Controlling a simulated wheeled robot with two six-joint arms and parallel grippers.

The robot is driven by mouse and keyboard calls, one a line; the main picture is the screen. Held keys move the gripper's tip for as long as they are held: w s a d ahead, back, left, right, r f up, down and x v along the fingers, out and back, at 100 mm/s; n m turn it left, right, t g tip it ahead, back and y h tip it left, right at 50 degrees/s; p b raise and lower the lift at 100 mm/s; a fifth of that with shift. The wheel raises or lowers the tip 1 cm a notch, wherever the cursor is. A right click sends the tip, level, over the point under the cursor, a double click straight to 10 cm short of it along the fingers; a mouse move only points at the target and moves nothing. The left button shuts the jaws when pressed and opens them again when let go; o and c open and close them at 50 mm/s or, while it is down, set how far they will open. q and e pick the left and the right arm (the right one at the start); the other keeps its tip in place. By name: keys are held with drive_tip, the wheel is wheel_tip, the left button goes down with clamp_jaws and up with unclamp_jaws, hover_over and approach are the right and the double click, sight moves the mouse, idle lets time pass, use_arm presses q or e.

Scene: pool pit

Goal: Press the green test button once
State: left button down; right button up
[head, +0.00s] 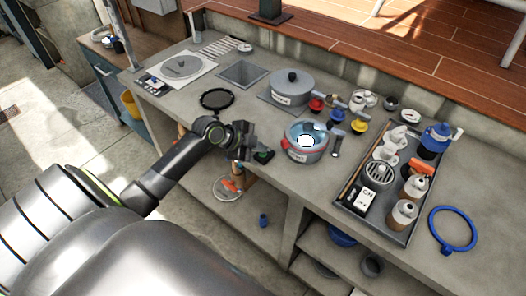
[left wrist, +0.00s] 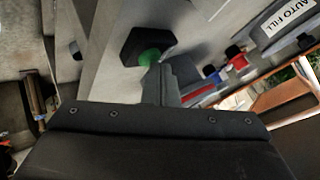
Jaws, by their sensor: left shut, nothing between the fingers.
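The green test button (head: 262,155) sits in a small black housing on the grey counter, just right of my left gripper (head: 247,142). In the left wrist view the green button (left wrist: 149,57) shows on the side of its black housing (left wrist: 146,42). My left gripper's fingers (left wrist: 172,82) are shut and empty, with their tips close beside the button. I cannot tell whether they touch it or whether it is pressed in. My right gripper is not in view.
A tray (head: 343,190) with bottles is at the right.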

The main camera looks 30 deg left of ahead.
use_arm(q)
drive_tip(key=shift+r+p, duration=0.6)
drive_tip(key=shift+r, duration=0.2)
wheel_tip(320, 180, up, 5)
drive_tip(key=p, duration=0.4)
idle(0.6)
